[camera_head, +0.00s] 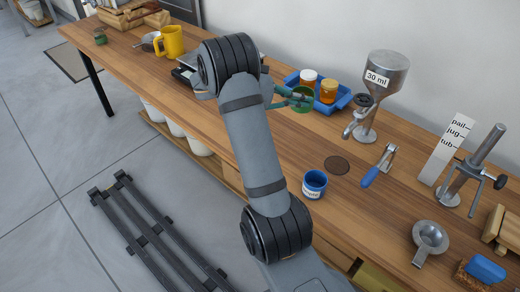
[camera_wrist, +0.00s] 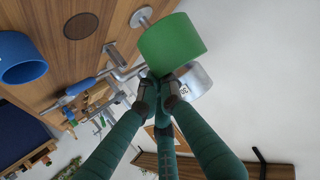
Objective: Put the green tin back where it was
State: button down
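The green tin (camera_head: 303,99) is at the tips of my gripper (camera_head: 288,95), in front of the blue tray. In the wrist view the green tin (camera_wrist: 172,42) is just beyond my gripper's closed-in fingertips (camera_wrist: 161,92), which meet its lower edge and appear to pinch its wall. It looks lifted off the table, though its height is hard to judge. A dark round patch (camera_head: 337,165) lies bare on the table, right of the blue tin (camera_head: 314,184). The patch (camera_wrist: 81,25) and the blue tin (camera_wrist: 20,58) also show in the wrist view.
A blue tray (camera_head: 342,99) with jars and a metal funnel (camera_head: 385,75) on a stand are close to my gripper. A blue-handled tool (camera_head: 378,168) lies beside the patch. A yellow jug (camera_head: 170,42) and a small greenish container (camera_head: 100,37) stand far left.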

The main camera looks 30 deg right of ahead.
aim_at(305, 112)
jog(key=f, duration=0.1)
jog(key=f+b, duration=0.2)
jog(key=shift+w+a+f, duration=0.15)
jog(key=shift+w+f, duration=0.15)
jog(key=shift+f, duration=0.1)
jog(key=shift+s+f+b, duration=0.1)
jog(key=shift+f+b, duration=0.2)
jog(key=shift+b, duration=0.25)
jog(key=shift+n, duration=0.8)
jog(key=shift+w+a+f+p, duration=0.2)
jog(key=shift+w+a+f, duration=0.7)
jog(key=shift+a+f, duration=0.9)
jog(key=shift+w+a+f+p, duration=0.2)
jog(key=shift+w+a+f, duration=0.65)
jog(key=shift+a+f, duration=0.9)
jog(key=shift+w+a+f+p, duration=0.2)
jog(key=shift+w+a+f, duration=0.7)
jog(key=shift+a+f, duration=0.9)
jog(key=shift+f+b, duration=0.2)
jog(key=shift+b, duration=0.1)
jog(key=c, duration=2)
grip_release()
jog(key=shift+r, duration=0.1)
